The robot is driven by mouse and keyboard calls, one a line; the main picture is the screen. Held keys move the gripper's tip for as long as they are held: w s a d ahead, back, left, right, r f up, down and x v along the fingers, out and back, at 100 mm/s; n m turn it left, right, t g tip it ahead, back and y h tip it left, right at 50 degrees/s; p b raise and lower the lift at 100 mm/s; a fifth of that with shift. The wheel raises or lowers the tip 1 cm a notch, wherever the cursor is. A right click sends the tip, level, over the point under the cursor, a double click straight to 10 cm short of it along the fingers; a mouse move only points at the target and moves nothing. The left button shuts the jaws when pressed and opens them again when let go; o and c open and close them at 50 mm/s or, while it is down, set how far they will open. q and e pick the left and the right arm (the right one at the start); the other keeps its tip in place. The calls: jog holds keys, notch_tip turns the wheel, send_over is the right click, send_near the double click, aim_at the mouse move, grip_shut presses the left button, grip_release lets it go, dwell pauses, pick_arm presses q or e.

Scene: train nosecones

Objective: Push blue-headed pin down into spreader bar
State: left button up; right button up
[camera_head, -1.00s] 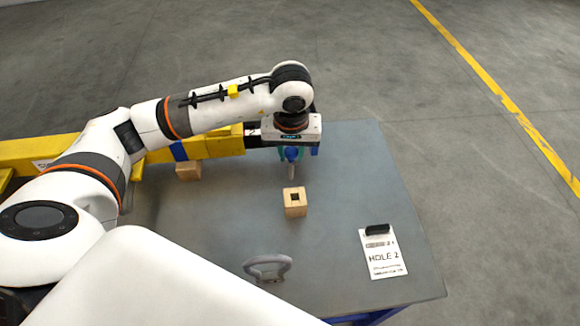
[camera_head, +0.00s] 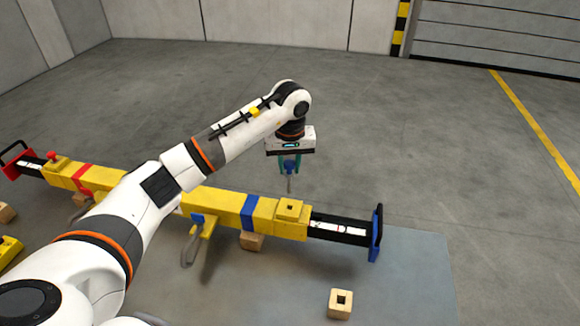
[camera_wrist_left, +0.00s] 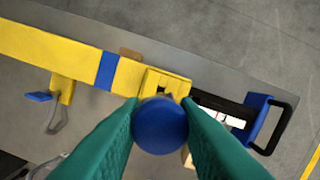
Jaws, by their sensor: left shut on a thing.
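My left gripper (camera_head: 290,165) is shut on the blue-headed pin (camera_head: 289,176), which hangs upright with its grey shank pointing down. In the left wrist view the round blue head (camera_wrist_left: 159,125) sits between the green fingers and hides the shank. The yellow spreader bar (camera_head: 225,208) lies across the table. Its raised yellow block with a small dark hole (camera_head: 289,206) is near the blue-banded end. In the head view the pin tip shows above this block, apart from it. In the wrist view the block (camera_wrist_left: 166,82) is just beyond the pin head. My right gripper is not in view.
A black end piece with a blue handle (camera_head: 376,233) extends from the bar's right end. A wooden block with a square hole (camera_head: 340,303) stands on the grey table (camera_head: 420,275) in front. Wooden supports (camera_head: 252,241) hold the bar. A red-headed pin (camera_head: 53,156) stands at the far left.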

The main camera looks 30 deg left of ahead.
aim_at(289, 174)
pick_arm(q)
jog(key=shift+f+b, duration=1.15)
jog(key=shift+f, duration=0.05)
jog(key=shift+f+b, duration=1.35)
jog(key=shift+f, duration=0.25)
notch_tip(289, 174, down, 7)
jog(key=b, duration=0.5)
jog(key=shift+b, duration=0.35)
dwell(1.4)
jog(key=shift+f, duration=0.1)
jog(key=o, duration=1.1)
jog(key=shift+o, duration=0.2)
notch_tip(289, 174, up, 12)
jog(key=s+b, duration=0.1)
jog(key=b, duration=0.1)
jog(key=shift+s+d, duration=0.15)
jog(key=shift+d, duration=0.3)
